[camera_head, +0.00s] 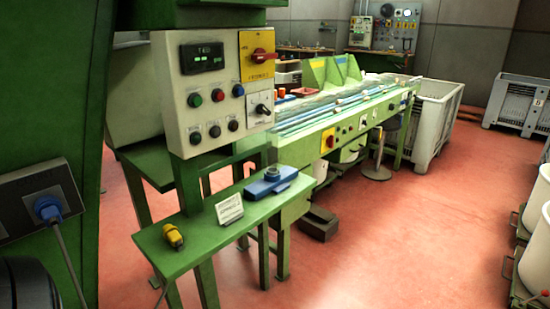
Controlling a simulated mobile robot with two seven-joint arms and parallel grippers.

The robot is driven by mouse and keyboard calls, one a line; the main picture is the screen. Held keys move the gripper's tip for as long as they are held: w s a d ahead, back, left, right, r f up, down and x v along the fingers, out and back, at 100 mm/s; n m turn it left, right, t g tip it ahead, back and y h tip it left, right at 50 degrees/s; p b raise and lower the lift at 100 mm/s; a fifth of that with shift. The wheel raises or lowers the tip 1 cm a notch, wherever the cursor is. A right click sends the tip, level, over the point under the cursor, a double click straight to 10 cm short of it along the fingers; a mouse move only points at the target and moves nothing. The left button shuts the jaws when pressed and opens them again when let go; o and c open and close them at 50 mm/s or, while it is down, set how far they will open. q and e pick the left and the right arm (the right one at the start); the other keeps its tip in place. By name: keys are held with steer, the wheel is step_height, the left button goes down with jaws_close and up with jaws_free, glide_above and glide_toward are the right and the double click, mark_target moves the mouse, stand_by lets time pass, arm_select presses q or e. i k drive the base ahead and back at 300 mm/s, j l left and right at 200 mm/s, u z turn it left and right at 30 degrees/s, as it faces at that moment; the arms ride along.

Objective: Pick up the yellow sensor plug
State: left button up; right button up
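The yellow sensor plug (173,236) lies on the left part of a narrow green bench (205,247). It has a dark end, and a cable seems to hang off the bench edge just below it. Neither my left nor my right gripper shows in the head view.
A small white sign (229,209) and a blue device (270,184) stand on the same bench. A control panel (216,90) rises behind it. A blue plug (48,209) sits in a grey box on the green machine at left.

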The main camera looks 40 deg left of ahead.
mark_target(171, 234)
steer(key=u, duration=1.95)
